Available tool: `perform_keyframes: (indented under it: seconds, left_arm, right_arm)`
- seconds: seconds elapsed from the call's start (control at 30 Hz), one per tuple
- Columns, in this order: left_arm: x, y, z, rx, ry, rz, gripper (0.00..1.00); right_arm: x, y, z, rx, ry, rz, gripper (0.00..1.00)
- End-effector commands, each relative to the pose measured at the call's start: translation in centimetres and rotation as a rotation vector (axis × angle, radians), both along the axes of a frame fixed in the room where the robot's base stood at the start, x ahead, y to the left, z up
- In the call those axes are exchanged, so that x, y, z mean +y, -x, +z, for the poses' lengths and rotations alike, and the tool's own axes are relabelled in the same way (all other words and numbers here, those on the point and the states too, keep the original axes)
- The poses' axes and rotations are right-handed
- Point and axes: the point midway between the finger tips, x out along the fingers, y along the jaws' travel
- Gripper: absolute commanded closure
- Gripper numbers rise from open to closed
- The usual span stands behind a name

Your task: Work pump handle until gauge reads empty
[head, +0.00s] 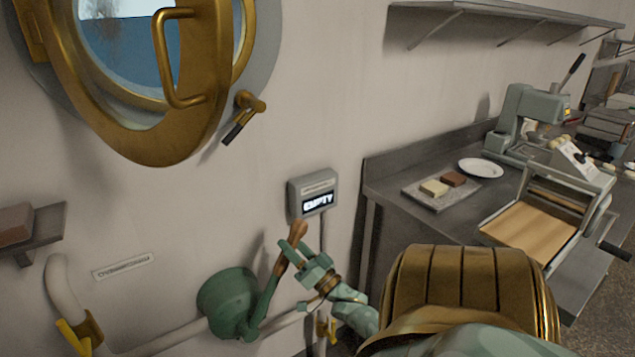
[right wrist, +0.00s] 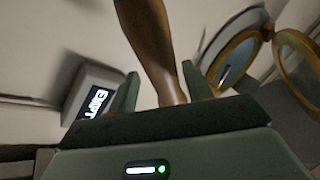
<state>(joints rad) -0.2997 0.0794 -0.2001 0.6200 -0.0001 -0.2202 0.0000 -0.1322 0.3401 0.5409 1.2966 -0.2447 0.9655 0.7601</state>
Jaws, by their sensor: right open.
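The pump (head: 228,303) is a green round body on the wall with a green lever. The lever ends in a brown wooden handle (head: 299,230), which points up and slightly right. My right gripper (head: 294,252) is open, with its fingers on either side of the handle. In the right wrist view the wooden handle (right wrist: 150,45) stands between the two fingers (right wrist: 160,88), and I cannot tell whether they touch it. The grey gauge box (head: 313,192) on the wall shows the lit word EMPTY. It also shows in the right wrist view (right wrist: 92,98). My left gripper is not in view.
A brass porthole (head: 185,130) stands open above the pump. A small shelf (head: 40,232) is at the left. A steel counter (head: 400,195) at the right holds a slab (head: 455,201) with two blocks, a plate (head: 480,168), a mixer (head: 518,120) and a dough roller (head: 530,230). Pipes run along the wall.

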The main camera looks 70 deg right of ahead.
Motion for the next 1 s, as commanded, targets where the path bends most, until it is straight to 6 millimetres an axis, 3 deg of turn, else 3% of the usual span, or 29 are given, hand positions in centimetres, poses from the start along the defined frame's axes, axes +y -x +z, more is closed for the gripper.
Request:
perform_keyframes:
  seconds: [0.3, 0.5, 0.7, 1.0]
  left_arm:
    - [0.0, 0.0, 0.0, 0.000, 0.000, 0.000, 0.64]
    - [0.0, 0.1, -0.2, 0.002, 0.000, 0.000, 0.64]
    - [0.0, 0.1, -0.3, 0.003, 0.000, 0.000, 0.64]
    - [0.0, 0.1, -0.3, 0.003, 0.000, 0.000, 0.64]
  right_arm:
    - [2.0, 7.5, -3.9, 0.006, -0.004, -0.002, 0.50]
    - [3.0, 11.0, -5.7, 0.005, -0.004, -0.003, 0.50]
    - [3.4, 12.4, -6.3, 0.002, -0.003, -0.002, 0.50]
    - [3.4, 12.4, -6.3, 0.001, -0.003, -0.003, 0.50]
